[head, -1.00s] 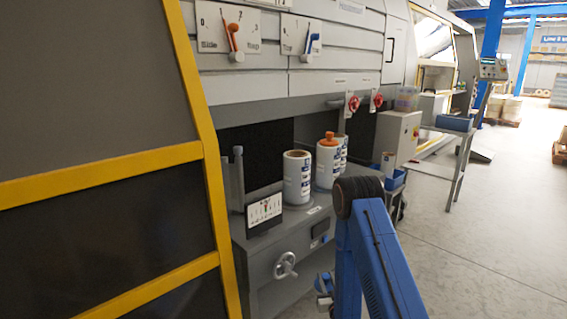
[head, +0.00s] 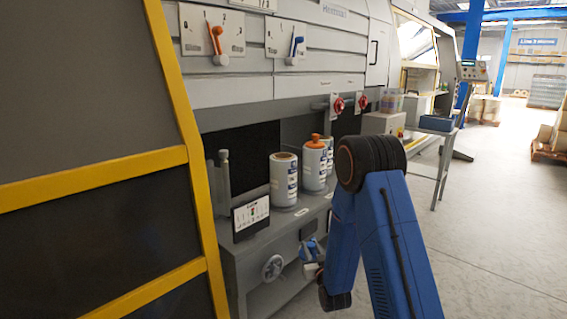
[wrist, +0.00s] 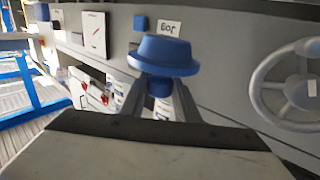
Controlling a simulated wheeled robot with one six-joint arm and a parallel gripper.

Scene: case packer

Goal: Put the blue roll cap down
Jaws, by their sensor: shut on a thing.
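The blue roll cap (wrist: 160,55) is a wide disc with a short stem below it. My gripper (wrist: 160,90) is shut on the stem in the wrist view, with the disc beyond the fingertips. In the head view the cap (head: 309,248) and my gripper (head: 311,268) are small, in front of the machine's lower front, left of my arm. The cap appears apart from the machine. Two white labelled rolls stand upright on the machine's ledge: one with an open top (head: 284,182) and one with an orange cap (head: 315,165). Another roll behind is partly hidden.
A handwheel (head: 272,267) sticks out of the machine's front; it is large at the right of the wrist view (wrist: 290,85). A small panel (head: 251,217) stands on the ledge (head: 262,237).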

